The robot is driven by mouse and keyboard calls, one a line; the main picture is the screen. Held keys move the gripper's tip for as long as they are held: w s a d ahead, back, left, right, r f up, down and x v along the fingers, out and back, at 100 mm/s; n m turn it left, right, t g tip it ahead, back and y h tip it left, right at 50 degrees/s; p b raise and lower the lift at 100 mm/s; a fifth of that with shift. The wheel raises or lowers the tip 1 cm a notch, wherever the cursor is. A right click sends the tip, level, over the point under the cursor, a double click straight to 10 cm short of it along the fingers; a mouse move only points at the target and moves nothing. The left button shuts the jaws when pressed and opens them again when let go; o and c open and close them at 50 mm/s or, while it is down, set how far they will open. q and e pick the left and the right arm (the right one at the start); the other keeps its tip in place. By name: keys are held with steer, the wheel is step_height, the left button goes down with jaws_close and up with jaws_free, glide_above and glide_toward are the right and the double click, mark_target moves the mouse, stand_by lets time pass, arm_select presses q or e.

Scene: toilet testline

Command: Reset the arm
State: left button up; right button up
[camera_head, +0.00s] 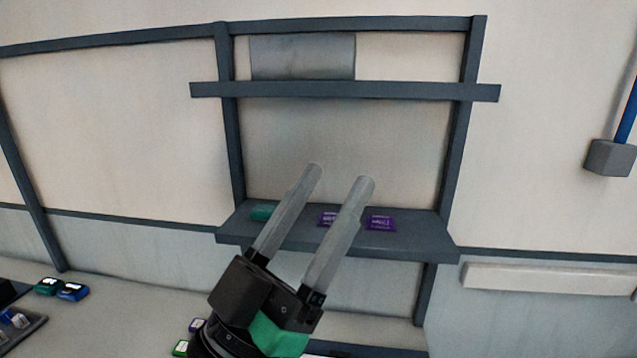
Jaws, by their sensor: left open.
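My left gripper (340,172) is at the middle of the head view. Its two long pale fingers point up and are spread apart, with nothing between them that I can see held. It stands in front of a dark grey shelf (410,243) and covers part of it. My right gripper does not show.
On the shelf lie purple packets, one clear to the right (380,223) and one partly hidden behind the fingers, and a green item (262,213). Green (47,286) and blue (73,291) items lie at lower left. A blue post with a grey block (610,157) is at right.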

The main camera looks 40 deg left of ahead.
arm_select(q)
steer(key=s+r, duration=0.1)
steer(key=d+r+m+h, duration=0.1)
steer(key=r, duration=0.1)
steer(key=s+r+t+h, duration=0.1)
steer(key=shift+s+d+r+m, duration=0.25)
steer(key=shift+s+r+m, duration=0.05)
steer(key=shift+r, duration=0.05)
